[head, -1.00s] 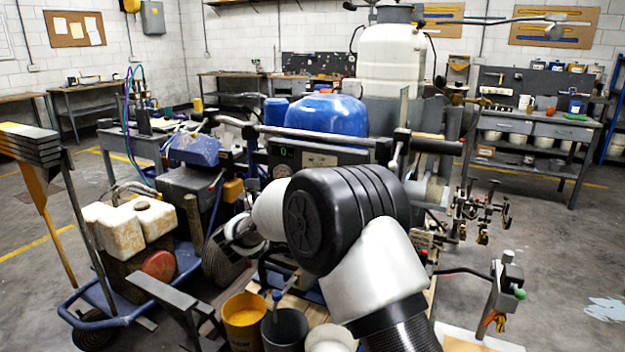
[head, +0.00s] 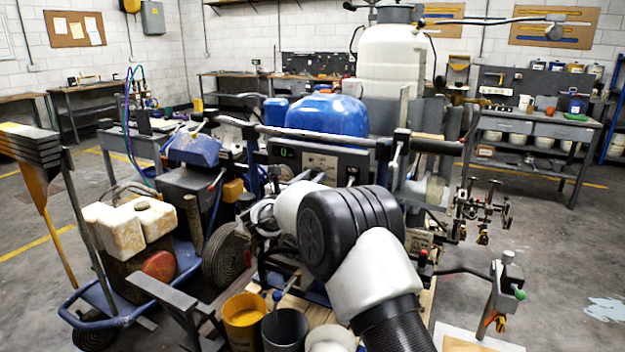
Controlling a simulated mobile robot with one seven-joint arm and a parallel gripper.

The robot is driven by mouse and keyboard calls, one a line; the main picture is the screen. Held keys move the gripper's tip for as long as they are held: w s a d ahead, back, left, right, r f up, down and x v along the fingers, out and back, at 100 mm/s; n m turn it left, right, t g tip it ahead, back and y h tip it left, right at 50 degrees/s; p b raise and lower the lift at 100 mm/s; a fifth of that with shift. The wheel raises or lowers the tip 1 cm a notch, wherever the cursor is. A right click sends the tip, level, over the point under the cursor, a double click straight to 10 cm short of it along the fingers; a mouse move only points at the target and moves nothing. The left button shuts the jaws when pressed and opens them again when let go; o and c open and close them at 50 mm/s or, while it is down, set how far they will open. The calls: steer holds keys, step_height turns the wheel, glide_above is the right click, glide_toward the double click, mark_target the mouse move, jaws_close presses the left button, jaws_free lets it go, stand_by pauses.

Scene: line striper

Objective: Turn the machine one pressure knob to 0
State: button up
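The line striper stands in the middle of the head view, with a blue tank (head: 326,114) on top and a white tank (head: 390,58) behind it. Its dark front panel (head: 360,158) carries a small display with a green digit (head: 284,153), which looks like 0, and a pale label (head: 320,161). I cannot make out which part is the pressure knob; the lower panel is partly covered by my arm. My arm reaches up from the bottom, and its black elbow is in front of the machine. My gripper cannot be made out, probably hidden behind the arm.
A blue cart (head: 122,308) with pale jugs (head: 128,222) stands at left. A yellow bucket (head: 244,318) and a grey bucket (head: 285,330) stand low in front. Metal arms with spray fittings (head: 482,210) stick out at right.

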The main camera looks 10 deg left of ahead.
steer(key=c, duration=0.3)
steer(key=shift+f+n, duration=0.1)
steer(key=shift+n, duration=0.2)
